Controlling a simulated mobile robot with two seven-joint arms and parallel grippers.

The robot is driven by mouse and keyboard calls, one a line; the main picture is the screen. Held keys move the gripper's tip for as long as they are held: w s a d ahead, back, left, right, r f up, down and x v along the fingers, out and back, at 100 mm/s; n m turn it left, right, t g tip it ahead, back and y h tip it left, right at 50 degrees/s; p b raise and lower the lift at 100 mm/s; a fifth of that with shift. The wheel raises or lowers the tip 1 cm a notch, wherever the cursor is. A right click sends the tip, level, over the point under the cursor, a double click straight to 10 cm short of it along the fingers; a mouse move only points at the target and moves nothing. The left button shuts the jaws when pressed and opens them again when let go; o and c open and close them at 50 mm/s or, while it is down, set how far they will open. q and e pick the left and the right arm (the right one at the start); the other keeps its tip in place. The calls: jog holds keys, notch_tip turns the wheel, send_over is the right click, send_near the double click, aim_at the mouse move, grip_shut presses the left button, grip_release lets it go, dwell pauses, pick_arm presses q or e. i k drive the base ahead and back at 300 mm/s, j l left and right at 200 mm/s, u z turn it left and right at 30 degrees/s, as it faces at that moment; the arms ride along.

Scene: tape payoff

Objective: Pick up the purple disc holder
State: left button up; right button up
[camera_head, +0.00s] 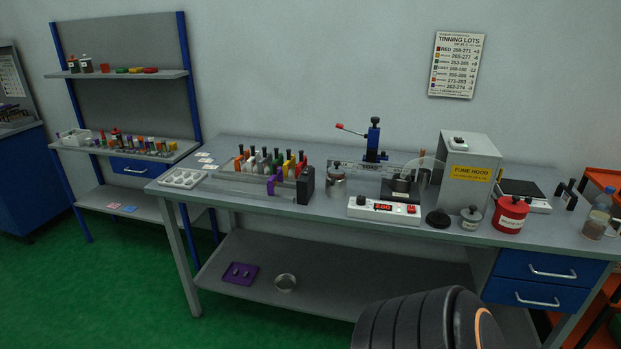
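A small purple holder (271,186) is at the front right of the row of coloured, black-topped holders (262,162) on the grey workbench. It seems to stand upright at the front edge of their rack, close to a black block (305,184). I cannot make out a disc in it. A flat purple tray (232,279) with small dark pieces lies on the lower shelf. Neither gripper is in view; only a dark rounded part of my own body shows at the bottom, right of centre.
A white tray (182,178) stands at the bench's left end. Right of the holders are a metal pot (336,187), a heater with a red display (384,209), a fume hood (470,172) and a red can (510,214). A round dish (286,283) lies on the lower shelf (350,275).

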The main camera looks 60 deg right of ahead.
aim_at(275, 176)
jog(key=z, duration=2.9)
jog(key=i+j+u, duration=0.1)
jog(key=i, duration=0.25)
jog(key=i+j, duration=0.3)
jog(key=i+j+u, duration=0.15)
jog(key=i, duration=0.25)
